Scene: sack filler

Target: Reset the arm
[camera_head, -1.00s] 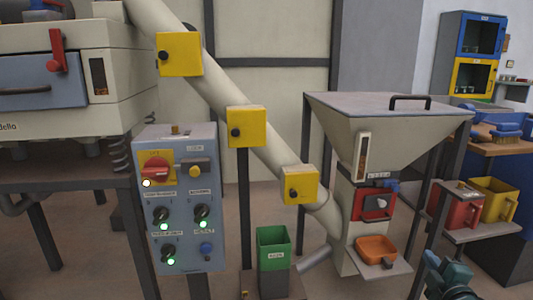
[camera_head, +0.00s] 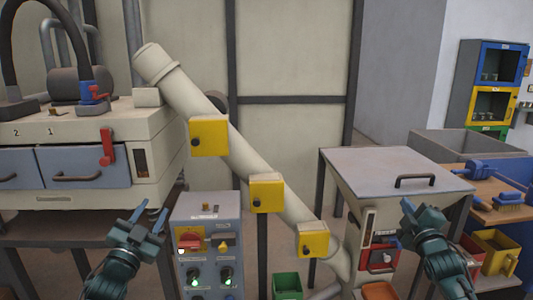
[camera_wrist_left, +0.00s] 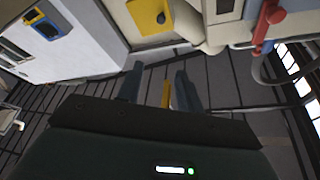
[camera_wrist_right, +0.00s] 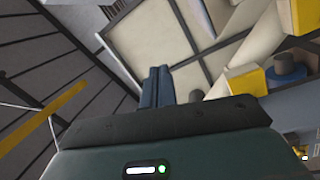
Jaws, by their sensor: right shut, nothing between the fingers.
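My left gripper (camera_head: 147,218) is raised at the lower left of the head view, in front of the machine and left of the grey control box (camera_head: 205,212). Its two fingers stand apart with nothing between them, and the gap also shows in the left wrist view (camera_wrist_left: 158,88). My right gripper (camera_head: 408,208) is raised at the lower right, in front of the hopper. Its fingers are together and empty, as the right wrist view (camera_wrist_right: 158,86) shows. Neither gripper visibly holds anything.
A sloping pipe with yellow boxes (camera_head: 209,138) runs down to the lidded hopper (camera_head: 390,170). A green bin (camera_head: 287,285) stands low in the middle. A machine with blue drawers (camera_head: 84,166) is at left. Shelves and a bench (camera_head: 487,180) with a yellow bin (camera_head: 497,252) are at right.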

